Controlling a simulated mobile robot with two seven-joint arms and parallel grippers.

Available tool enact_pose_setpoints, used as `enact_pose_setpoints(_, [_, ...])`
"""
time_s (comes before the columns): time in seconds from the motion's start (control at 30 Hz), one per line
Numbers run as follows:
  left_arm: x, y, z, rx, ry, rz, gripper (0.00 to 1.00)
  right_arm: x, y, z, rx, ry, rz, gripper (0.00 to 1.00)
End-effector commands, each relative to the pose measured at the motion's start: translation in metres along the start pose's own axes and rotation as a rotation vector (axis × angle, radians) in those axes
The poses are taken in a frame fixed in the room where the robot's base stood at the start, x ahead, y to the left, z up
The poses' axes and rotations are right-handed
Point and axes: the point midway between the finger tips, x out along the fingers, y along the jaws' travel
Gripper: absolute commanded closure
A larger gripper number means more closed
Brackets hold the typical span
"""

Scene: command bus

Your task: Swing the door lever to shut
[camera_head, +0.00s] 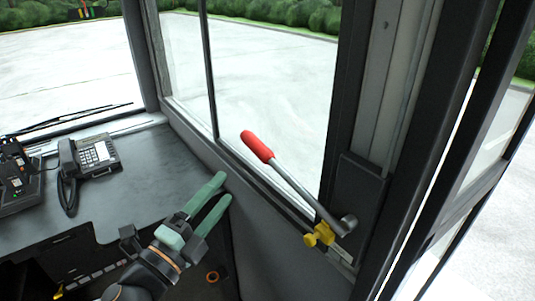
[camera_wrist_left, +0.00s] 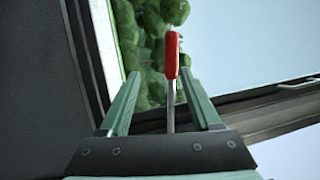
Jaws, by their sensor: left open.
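The door lever (camera_head: 287,178) has a red grip and a grey metal rod. It runs from a pivot on a dark housing (camera_head: 358,205) at the door post up and to the left, tilted across the window. A yellow piece (camera_head: 319,235) sits beside the pivot. My left gripper (camera_head: 222,186), with green fingers, is open and empty, below and left of the red grip and apart from it. In the left wrist view the red grip (camera_wrist_left: 171,56) shows beyond and between the open fingers (camera_wrist_left: 156,98). My right gripper is not in view.
A dark dashboard (camera_head: 140,175) with a desk phone (camera_head: 92,160) lies to the left. Window frames and the door post (camera_head: 350,90) stand behind and to the right of the lever. The space between my left gripper and the red grip looks clear.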

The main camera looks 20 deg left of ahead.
Motion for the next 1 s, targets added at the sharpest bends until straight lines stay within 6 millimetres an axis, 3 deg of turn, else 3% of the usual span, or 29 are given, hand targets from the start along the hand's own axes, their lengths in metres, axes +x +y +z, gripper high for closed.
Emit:
enact_pose_setpoints(0.17, [0.000,-0.015,-0.004,0.068,0.015,-0.046,0.35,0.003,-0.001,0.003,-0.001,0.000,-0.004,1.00])
enact_pose_setpoints(0.5, [0.012,-0.015,-0.004,0.065,0.014,-0.061,0.35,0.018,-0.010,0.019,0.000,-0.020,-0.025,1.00])
enact_pose_setpoints(0.8, [0.025,-0.015,-0.004,0.073,0.016,-0.051,0.35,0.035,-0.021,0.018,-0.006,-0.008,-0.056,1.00])
enact_pose_setpoints(1.0, [0.044,-0.018,-0.004,0.068,0.014,-0.050,0.35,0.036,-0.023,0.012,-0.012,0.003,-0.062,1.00])
